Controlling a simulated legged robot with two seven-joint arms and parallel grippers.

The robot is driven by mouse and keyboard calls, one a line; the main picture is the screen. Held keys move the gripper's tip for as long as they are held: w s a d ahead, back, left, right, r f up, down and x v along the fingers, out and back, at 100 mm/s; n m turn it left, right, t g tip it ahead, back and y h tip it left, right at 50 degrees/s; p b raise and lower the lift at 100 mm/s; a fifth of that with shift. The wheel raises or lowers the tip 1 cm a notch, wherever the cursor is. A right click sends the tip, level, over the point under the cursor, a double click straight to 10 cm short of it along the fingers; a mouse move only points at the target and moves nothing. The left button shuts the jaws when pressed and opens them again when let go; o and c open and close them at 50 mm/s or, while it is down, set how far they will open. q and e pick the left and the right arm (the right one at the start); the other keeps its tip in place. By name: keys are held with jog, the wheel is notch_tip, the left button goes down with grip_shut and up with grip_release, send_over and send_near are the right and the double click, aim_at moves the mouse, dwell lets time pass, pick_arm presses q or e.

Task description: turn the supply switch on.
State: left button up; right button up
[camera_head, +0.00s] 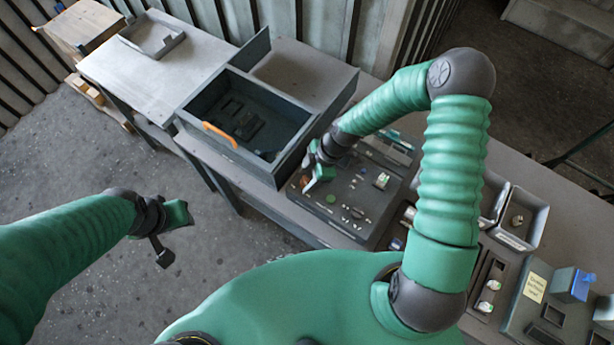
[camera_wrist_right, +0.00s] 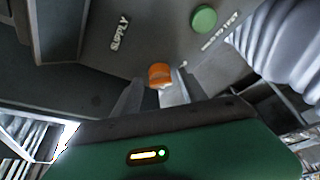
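The supply switch is an orange knob (camera_wrist_right: 160,73) on the dark control panel (camera_head: 345,225); the word SUPPLY is printed near it in the right wrist view. My right gripper (camera_wrist_right: 155,88) is at the panel's left part, its fingers apart with the knob near their tips. Whether a finger touches the knob I cannot tell. In the head view this gripper (camera_head: 316,178) hides most of the switch area. My left gripper (camera_head: 170,238) hangs over the floor at the left, away from the panel; its finger opening is unclear.
A green round button (camera_wrist_right: 204,18) sits close to the switch. A dark open box (camera_head: 290,100) with an orange handle (camera_head: 219,136) stands left of the panel. Grey bins (camera_head: 524,220) and a fixture with a blue part (camera_head: 572,284) are at the right.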

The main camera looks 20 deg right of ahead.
grip_shut()
